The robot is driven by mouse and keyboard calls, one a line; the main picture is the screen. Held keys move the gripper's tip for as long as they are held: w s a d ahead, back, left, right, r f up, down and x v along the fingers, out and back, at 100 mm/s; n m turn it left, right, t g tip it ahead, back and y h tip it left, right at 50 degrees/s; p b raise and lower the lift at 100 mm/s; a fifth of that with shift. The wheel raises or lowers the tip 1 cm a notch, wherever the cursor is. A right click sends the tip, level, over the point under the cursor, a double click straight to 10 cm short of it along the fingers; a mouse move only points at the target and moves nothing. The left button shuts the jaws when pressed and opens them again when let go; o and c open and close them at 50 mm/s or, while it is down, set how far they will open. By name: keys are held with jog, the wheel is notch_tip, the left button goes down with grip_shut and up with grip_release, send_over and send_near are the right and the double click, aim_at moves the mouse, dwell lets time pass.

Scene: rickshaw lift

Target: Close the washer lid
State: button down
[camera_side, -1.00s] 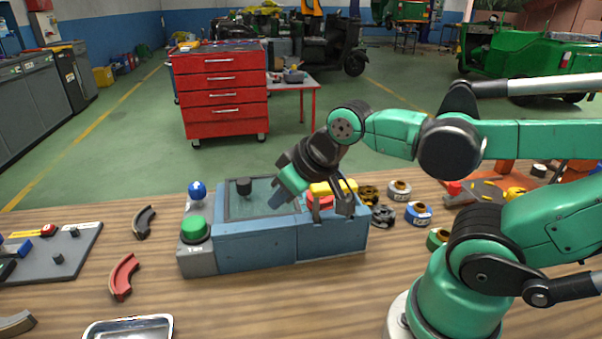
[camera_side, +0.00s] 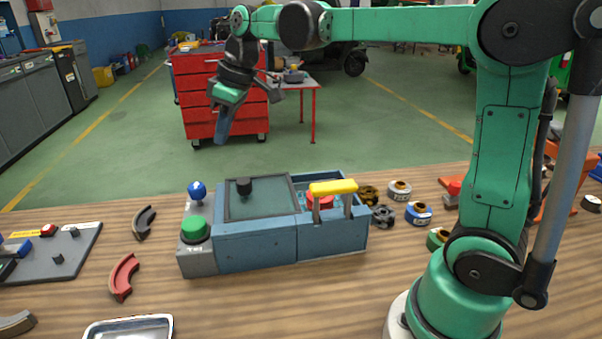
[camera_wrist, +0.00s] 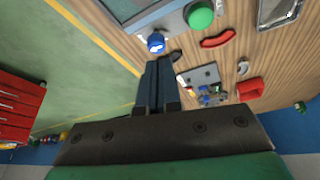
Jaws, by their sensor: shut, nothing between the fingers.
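The washer (camera_side: 255,246) is a blue box on the wooden table. Its lid (camera_side: 260,204), a dark greenish panel with a black knob (camera_side: 244,186), lies flat over the left part of the box. I cannot tell whether it is fully seated. A green button (camera_side: 194,228) and a blue knob (camera_side: 197,190) sit at the left end. My gripper (camera_side: 222,138) is shut and empty, pointing down, well above and behind the washer. In the wrist view my gripper (camera_wrist: 162,68) shows its fingers together, and the blue knob (camera_wrist: 156,43) and green button (camera_wrist: 200,15) lie beyond them.
The washer's right part is open, with a red part (camera_side: 322,201) inside and a yellow handle (camera_side: 333,187) standing above it. Several small parts and rolls (camera_side: 418,212) lie to the right. Curved pieces (camera_side: 123,278) and a metal tray (camera_side: 128,329) lie at front left.

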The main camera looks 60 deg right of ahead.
jog(key=shift+n, duration=0.3)
jog(key=x, duration=0.6)
jog(key=w+x, duration=0.1)
jog(key=x, duration=0.2)
jog(key=shift+w+f, duration=0.2)
jog(key=shift+s+f, duration=0.1)
jog(key=shift+f, duration=0.3)
jog(key=shift+s+d+r, duration=0.1)
jog(key=shift+s+d, duration=0.4)
jog(key=shift+s, duration=0.3)
jog(key=shift+s+d, duration=0.5)
jog(key=shift+s, duration=0.3)
send_near(292, 189)
jog(key=x, duration=0.5)
jog(key=shift+w+d, duration=0.1)
jog(key=shift+w, duration=0.05)
